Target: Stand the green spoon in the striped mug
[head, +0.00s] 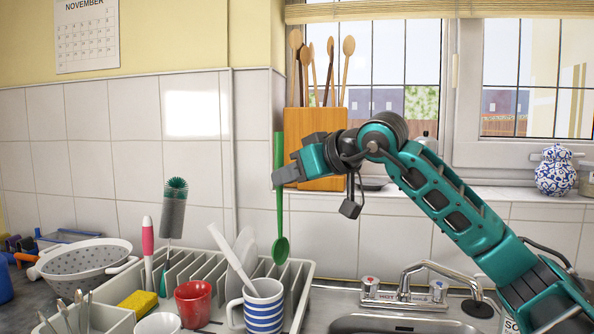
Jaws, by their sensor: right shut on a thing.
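The green spoon (281,213) hangs nearly upright, handle up and bowl down. My right gripper (283,178) is shut on its handle, reaching in from the right. The blue-and-white striped mug (264,312) stands upright at the bottom of the view, at the front of the dish rack. A white utensil (231,256) stands in it, leaning to the left. The spoon's bowl is above the mug in the picture; how far apart they are in depth I cannot tell. My left gripper is not in view.
The grey dish rack (300,268) holds a plate (245,243), a red mug (193,303) and a bottle brush (174,210). A colander (85,268) sits left. The tap (440,272) and sink (400,325) are right. A wooden utensil block (312,128) stands behind my gripper.

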